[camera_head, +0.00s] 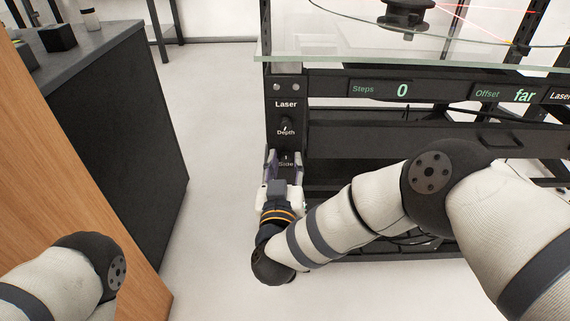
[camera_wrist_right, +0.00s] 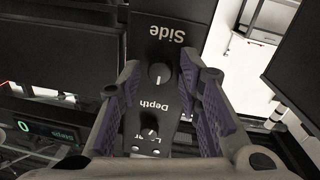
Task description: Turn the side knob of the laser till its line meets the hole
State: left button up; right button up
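The side knob (camera_wrist_right: 158,75) sits on the black laser panel (camera_head: 286,105), by the label "Side". My right gripper (camera_head: 284,165) is at the panel's lower part, pointing at it. In the right wrist view its two purple-padded fingers (camera_wrist_right: 168,92) are open on either side of the side knob, with gaps to it. The knob's white mark is upright in that view. Red laser lines (camera_head: 470,20) cross the glass top at the upper right. I cannot make out the hole. My left gripper is out of view.
The depth knob (camera_head: 285,124) sits above the side knob. Readouts show Steps "0" (camera_head: 402,90) and Offset "far" (camera_head: 524,95). A glass top (camera_head: 330,45) overhangs the panel. A dark cabinet (camera_head: 130,130) stands left, with clear floor (camera_head: 215,130) between.

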grip_shut()
jog(key=shift+m, duration=0.3)
